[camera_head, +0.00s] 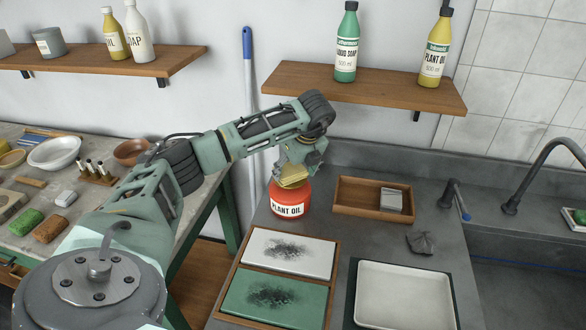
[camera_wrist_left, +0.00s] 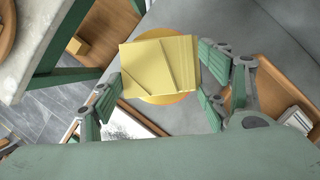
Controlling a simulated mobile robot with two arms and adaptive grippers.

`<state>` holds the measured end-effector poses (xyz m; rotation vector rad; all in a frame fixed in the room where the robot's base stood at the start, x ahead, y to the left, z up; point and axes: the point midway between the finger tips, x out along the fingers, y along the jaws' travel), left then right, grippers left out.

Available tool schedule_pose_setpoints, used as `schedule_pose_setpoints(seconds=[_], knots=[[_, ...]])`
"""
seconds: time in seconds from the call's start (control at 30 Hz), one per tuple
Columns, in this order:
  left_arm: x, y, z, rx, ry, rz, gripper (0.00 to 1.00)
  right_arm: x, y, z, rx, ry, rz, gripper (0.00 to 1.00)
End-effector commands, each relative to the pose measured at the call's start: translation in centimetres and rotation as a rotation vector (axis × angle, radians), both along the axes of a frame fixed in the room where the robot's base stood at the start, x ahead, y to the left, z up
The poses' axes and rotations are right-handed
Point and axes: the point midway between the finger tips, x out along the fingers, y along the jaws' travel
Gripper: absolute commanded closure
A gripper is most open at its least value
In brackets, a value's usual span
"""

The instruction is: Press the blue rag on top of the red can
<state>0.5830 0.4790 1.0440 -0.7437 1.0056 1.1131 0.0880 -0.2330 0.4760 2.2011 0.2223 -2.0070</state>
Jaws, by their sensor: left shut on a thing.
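The red can (camera_head: 288,201) with a white "PLANT OIL" label stands upright on the grey counter, left of a wooden tray. My left gripper (camera_head: 296,168) is directly above the can, pointing down. It is shut on a yellow folded rag, which shows in the left wrist view (camera_wrist_left: 155,65) between the fingers. A round yellow top (camera_wrist_left: 172,98) shows under the rag in that view. The rag is at the can's top; whether it presses on it I cannot tell. I see no blue rag. My right gripper is not in view.
The wooden tray (camera_head: 345,208) holds a grey block. A crumpled dark grey cloth (camera_head: 421,242) lies in front of it. A board with a white plate (camera_head: 290,253) and a green plate (camera_head: 274,298) lies before the can. A white tray (camera_head: 404,299) is at right; a shelf (camera_head: 360,89) hangs behind.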

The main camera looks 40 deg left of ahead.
Motion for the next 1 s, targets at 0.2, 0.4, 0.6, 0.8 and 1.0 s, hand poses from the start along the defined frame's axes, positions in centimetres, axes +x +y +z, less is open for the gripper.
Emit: schedule_pose_setpoints(seconds=[0.2,0.4,0.6,0.8,1.0], knots=[[0.0,0.0,2.0,0.0,-0.001,0.0,0.51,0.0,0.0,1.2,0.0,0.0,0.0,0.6],[0.0,0.0,3.7,-0.001,-0.002,-0.001,0.51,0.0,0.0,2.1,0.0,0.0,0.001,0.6],[0.1,0.0,5.3,0.0,-0.003,0.0,0.51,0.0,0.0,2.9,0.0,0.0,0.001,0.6],[0.0,0.0,6.5,0.001,-0.002,0.001,0.51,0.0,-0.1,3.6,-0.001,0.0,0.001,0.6],[0.0,0.0,6.5,0.001,-0.001,0.0,0.51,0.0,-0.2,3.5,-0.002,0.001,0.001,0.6]])
